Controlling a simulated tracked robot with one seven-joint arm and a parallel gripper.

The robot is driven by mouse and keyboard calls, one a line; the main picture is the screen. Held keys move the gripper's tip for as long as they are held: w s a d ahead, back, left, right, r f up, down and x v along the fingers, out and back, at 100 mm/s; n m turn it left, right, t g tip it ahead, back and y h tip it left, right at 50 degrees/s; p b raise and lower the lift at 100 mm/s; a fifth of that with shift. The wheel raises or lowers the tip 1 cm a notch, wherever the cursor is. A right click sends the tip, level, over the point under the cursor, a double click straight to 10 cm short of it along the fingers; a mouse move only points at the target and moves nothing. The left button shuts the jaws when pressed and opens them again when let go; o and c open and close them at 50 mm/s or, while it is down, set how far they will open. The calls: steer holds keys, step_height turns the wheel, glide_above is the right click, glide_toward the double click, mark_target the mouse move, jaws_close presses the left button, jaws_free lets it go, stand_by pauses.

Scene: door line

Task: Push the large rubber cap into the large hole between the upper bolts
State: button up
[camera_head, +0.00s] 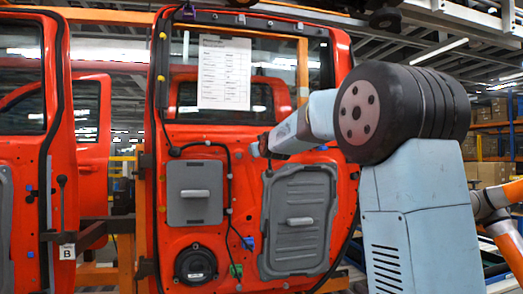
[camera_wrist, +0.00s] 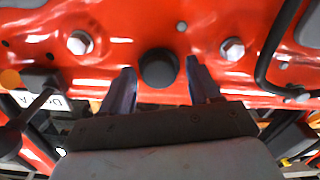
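A dark round rubber cap (camera_wrist: 160,68) shows in the wrist view on the red door panel, between two bolts, the left bolt (camera_wrist: 80,43) and the right bolt (camera_wrist: 232,48). It covers the place where the hole lies; how deep it sits I cannot tell. My gripper (camera_wrist: 160,66) has its two fingers apart, one on each side of the cap, with a small gap showing on both sides. In the head view my gripper (camera_head: 261,147) is at the orange-red door (camera_head: 340,185), and the cap and bolts are hidden or too small there.
A grey panel with a handle (camera_head: 298,220) and a smaller grey panel (camera_head: 194,192) are on the door. A black cable (camera_wrist: 272,50) runs right of the right bolt. A paper sheet (camera_head: 224,72) hangs on the window. Another door (camera_head: 20,150) stands at left.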

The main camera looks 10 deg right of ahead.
steer(key=shift+o, duration=1.3)
steer(key=s, duration=2.7)
steer(key=shift+f, duration=0.2)
